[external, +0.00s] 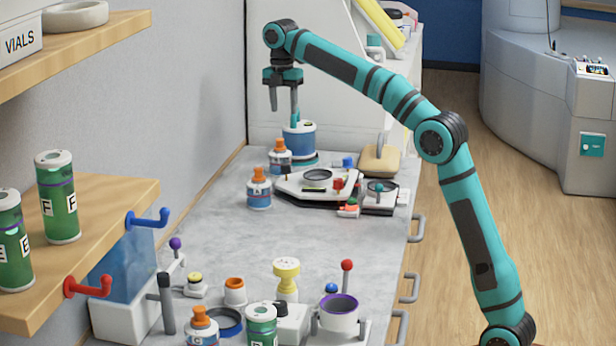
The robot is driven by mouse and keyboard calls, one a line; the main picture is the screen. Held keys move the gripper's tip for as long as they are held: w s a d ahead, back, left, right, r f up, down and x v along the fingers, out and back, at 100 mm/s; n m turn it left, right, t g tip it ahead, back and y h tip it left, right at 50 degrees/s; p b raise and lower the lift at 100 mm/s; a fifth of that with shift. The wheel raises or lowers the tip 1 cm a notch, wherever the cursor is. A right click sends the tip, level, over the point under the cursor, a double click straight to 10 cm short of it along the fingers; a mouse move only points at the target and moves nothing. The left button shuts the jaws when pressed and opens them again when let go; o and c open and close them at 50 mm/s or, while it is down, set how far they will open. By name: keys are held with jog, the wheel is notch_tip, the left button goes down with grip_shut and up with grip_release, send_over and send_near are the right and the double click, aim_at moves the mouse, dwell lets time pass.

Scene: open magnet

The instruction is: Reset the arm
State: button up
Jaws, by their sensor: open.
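My arm (410,105) is teal and black. It rises from the lower right and reaches over the far end of the grey counter. My gripper (284,112) points down with its fingers apart. In this view it overlaps the top of a blue and white round container (299,138). I cannot tell whether the fingers touch the container or hang above it. Nothing is clearly held between them.
Orange-capped bottles (259,188) and a grey device (318,184) stand near the gripper. A tan block (380,160) lies to the right. Several small items crowd the counter's front, including a purple-rimmed cup (339,312). Wooden shelves (90,225) jut out at left. The counter's middle is clear.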

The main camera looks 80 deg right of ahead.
dwell(0.3)
jog(key=s+a+r+m+t+h, duration=0.15)
jog(key=s+a+m+t, duration=0.3)
jog(key=s+a, duration=0.45)
jog(key=s+a+r+m+t+h, duration=0.1)
jog(key=s+a+r+m+t, duration=0.3)
jog(key=s+a, duration=0.55)
jog(key=s+a+f+m+t+y, duration=0.1)
jog(key=s+a+f+m+t, duration=0.2)
jog(key=s, duration=0.7)
jog(key=s+a+f+m+t+y, duration=0.1)
jog(key=s+a+f+m+t, duration=0.2)
jog(key=s+a+f+t, duration=0.3)
jog(key=s+a+f, duration=0.1)
jog(key=s+a, duration=0.2)
jog(key=s, duration=0.2)
jog(key=shift+a+f, duration=0.3)
jog(key=shift+a, duration=0.05)
jog(key=shift+m, duration=0.25)
